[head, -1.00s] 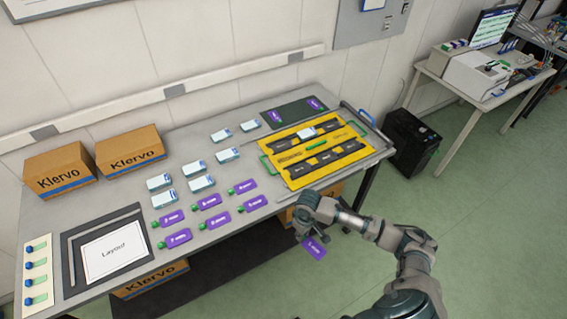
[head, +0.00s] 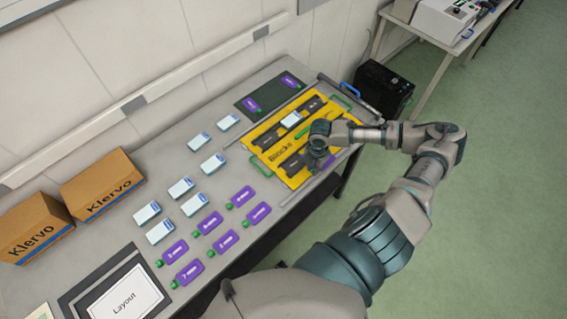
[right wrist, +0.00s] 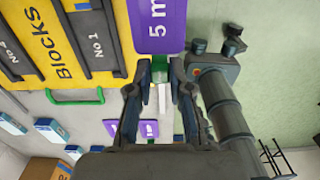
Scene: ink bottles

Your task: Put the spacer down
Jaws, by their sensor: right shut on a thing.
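My right gripper (head: 318,152) is over the front right part of the yellow tray in the head view. It is shut on a purple spacer (right wrist: 160,25) marked "5 m…" in the right wrist view, gripping its green end (right wrist: 159,66) between the two fingers. In the head view only a bit of purple (head: 329,162) shows beside the gripper; the rest is hidden. I cannot tell whether the spacer touches the tray. The yellow tray (head: 262,139) is lettered "Blocks" and has dark slotted strips. My left gripper is not in view.
Several purple spacers (head: 242,196) and white-blue blocks (head: 212,163) lie left of the tray. One block (head: 291,119) sits in the tray. A dark mat (head: 270,91) behind holds two purple spacers. Cardboard boxes (head: 103,185) and a Layout board (head: 72,297) are farther left.

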